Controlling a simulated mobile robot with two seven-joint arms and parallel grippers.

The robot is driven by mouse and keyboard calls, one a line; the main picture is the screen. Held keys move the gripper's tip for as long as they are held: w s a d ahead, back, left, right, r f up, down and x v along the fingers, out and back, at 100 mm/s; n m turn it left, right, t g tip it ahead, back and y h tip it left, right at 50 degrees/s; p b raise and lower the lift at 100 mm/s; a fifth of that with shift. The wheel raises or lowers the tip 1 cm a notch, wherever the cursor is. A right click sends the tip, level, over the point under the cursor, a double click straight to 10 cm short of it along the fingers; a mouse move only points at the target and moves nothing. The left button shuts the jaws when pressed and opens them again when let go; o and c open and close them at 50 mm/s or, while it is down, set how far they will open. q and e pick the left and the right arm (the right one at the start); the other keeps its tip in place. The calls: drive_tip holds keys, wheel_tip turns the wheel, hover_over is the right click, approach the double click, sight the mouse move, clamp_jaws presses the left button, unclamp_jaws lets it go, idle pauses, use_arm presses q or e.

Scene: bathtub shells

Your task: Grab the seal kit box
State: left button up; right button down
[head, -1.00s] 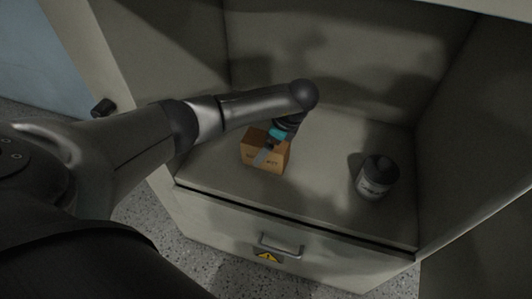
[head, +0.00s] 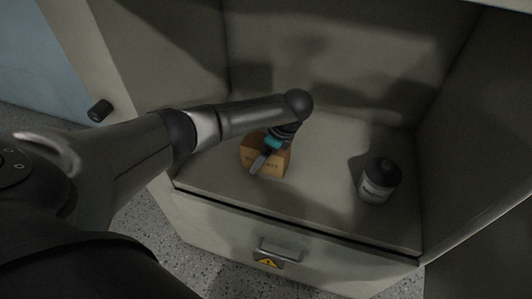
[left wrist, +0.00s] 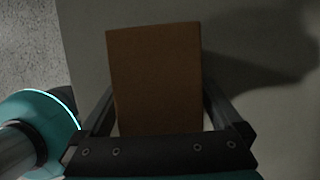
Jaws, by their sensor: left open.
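The seal kit box is a small brown cardboard box (head: 278,166) with dark lettering on its front, on the cabinet shelf left of centre in the head view. In the left wrist view the box (left wrist: 155,75) lies between the two fingers. My left gripper (head: 262,160) is open with its fingers either side of the box; a narrow gap shows at the finger bases. It also shows in the left wrist view (left wrist: 158,115). The gripper and forearm hide part of the box in the head view. My right gripper is not in view.
A dark-lidded jar with a label (head: 379,181) stands on the shelf (head: 322,180) to the right. The cabinet's side walls and back enclose the shelf. A drawer with a handle (head: 281,250) is below. The shelf between box and jar is clear.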

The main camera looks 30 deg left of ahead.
use_arm(q)
drive_tip(key=shift+f, duration=0.15)
drive_tip(key=c, duration=1.5)
